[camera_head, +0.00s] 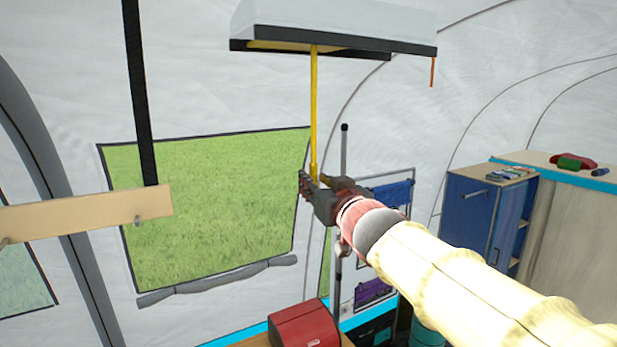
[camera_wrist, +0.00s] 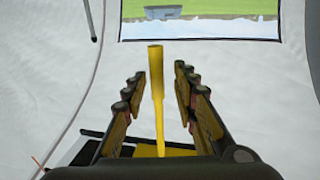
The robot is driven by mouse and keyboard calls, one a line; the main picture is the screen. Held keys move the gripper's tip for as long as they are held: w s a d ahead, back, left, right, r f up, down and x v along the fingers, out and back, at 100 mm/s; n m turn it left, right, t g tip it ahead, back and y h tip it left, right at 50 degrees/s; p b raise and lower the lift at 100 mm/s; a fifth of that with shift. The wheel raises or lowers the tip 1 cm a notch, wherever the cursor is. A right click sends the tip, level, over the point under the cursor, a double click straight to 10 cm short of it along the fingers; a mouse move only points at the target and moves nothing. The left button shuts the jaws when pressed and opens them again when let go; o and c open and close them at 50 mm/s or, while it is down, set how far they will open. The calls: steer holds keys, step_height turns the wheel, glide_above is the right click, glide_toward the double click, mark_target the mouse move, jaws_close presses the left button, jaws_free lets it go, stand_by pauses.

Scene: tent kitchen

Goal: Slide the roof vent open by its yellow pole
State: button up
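The roof vent (camera_head: 340,20) is a pale box with a black lower frame at the top of the head view. The yellow pole (camera_head: 314,110) hangs straight down from it. My gripper (camera_head: 308,184) is at the pole's lower end. In the wrist view, the pole (camera_wrist: 156,85) stands between the two finger rows of my gripper (camera_wrist: 157,88), with a gap on each side. The fingers are apart and not closed on it. The pole's thicker end shows there; its far end reaches a yellow and black part, partly hidden by my gripper's body.
An orange cord (camera_head: 433,72) hangs from the vent's right corner. A wooden board (camera_head: 85,213) hangs at left. A blue cabinet (camera_head: 480,215) stands at right, a red box (camera_head: 305,325) below. The air left of the pole is clear.

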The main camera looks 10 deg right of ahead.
steer(key=s, duration=0.4)
steer(key=shift+s+d, duration=0.25)
steer(key=shift+s, duration=0.1)
steer(key=s+d+f+m+g+h+b, duration=0.1)
steer(key=s+d+f+g+h, duration=0.2)
steer(key=f, duration=0.6)
steer(key=s+d+f+g+h+b, duration=0.1)
steer(key=s+d+f+g, duration=0.15)
steer(key=d+f, duration=0.45)
steer(key=s+a+f+g+b, duration=0.2)
steer(key=s+f+b, duration=0.5)
steer(key=f, duration=0.6)
steer(key=s+a+f+g+y+b, duration=0.1)
steer(key=s+a+f+g+b, duration=0.1)
steer(key=s+f+b, duration=0.5)
steer(key=s+a+f+g+b, duration=0.2)
steer(key=s+f+b, duration=0.5)
steer(key=f, duration=1.3)
steer(key=shift+s+a+f+g+y, duration=0.15)
steer(key=shift+s+a+g+y, duration=0.4)
steer(key=shift+s, duration=1.7)
